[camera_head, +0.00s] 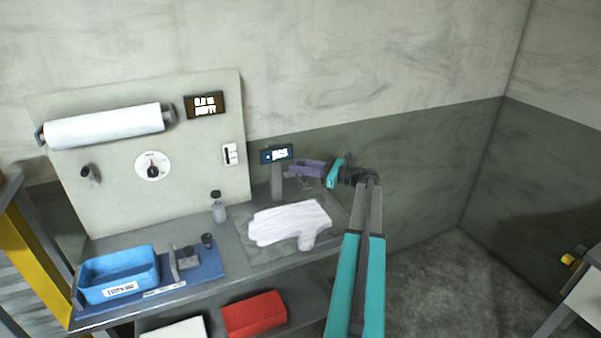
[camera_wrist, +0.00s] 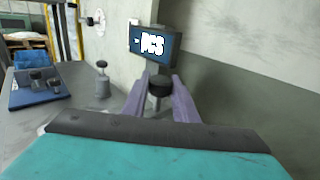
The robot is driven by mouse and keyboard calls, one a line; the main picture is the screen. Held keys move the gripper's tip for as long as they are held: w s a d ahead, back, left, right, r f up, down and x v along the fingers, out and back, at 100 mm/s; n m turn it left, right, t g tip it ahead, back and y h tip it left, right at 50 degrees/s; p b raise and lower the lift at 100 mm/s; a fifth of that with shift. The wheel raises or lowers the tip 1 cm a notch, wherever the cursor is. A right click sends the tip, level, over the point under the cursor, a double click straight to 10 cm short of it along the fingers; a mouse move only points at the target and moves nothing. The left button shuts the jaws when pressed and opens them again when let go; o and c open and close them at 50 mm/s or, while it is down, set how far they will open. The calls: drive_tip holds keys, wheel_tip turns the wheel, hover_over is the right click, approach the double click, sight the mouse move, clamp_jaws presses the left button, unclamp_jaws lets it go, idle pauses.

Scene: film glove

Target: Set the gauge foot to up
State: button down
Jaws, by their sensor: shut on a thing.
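The gauge stands at the back of the bench beside the wall, with a grey post and a blue-lit display (camera_head: 277,154). Its display (camera_wrist: 153,46) also shows in the wrist view. A black round knob (camera_wrist: 160,88) sits in front of the gauge below the display, and I take it as part of the foot's lift. My gripper (camera_head: 298,170) has purple fingers and reaches in from the right. In the wrist view my gripper (camera_wrist: 160,98) has one finger on each side of the black knob and is shut on it. The foot itself is hidden or too small to tell.
A white glove (camera_head: 290,222) lies on a grey mat in front of the gauge. A blue tray (camera_head: 120,272) sits on a blue mat at the bench's left. A white roll (camera_head: 105,126) and a dial (camera_head: 152,166) are on the back panel.

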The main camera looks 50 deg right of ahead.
drive_tip(key=c, duration=1.4)
unclamp_jaws()
drive_tip(key=shift+s, duration=0.1)
drive_tip(key=b+v, duration=0.4)
drive_tip(key=v, duration=0.9)
drive_tip(key=shift+s+d, duration=0.15)
drive_tip(key=shift+s, duration=0.15)
